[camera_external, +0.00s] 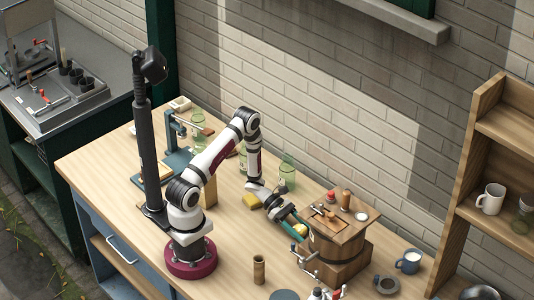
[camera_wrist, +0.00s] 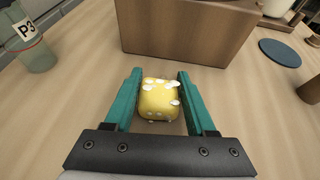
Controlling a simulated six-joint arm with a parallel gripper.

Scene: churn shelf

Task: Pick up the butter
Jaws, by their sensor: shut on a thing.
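The butter (camera_wrist: 159,99) is a small yellow block with white specks, seen in the wrist view between the two teal fingers of my gripper (camera_wrist: 160,90). The fingers stand along its left and right sides, and my gripper is shut on it. In the external view, my gripper (camera_external: 297,224) reaches right, low over the bench, beside the wooden churn stand (camera_external: 345,268). A bit of yellow, likely the butter (camera_external: 301,229), shows at the fingertips. I cannot tell whether it touches the bench.
A wooden box face (camera_wrist: 185,32) stands just beyond the fingertips. A glass jar marked P3 (camera_wrist: 35,50) is at left. A blue disc (camera_wrist: 280,52) lies at right. Another yellow item (camera_external: 251,201) lies behind my wrist. A blue mug (camera_external: 408,261) stands right of the churn stand.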

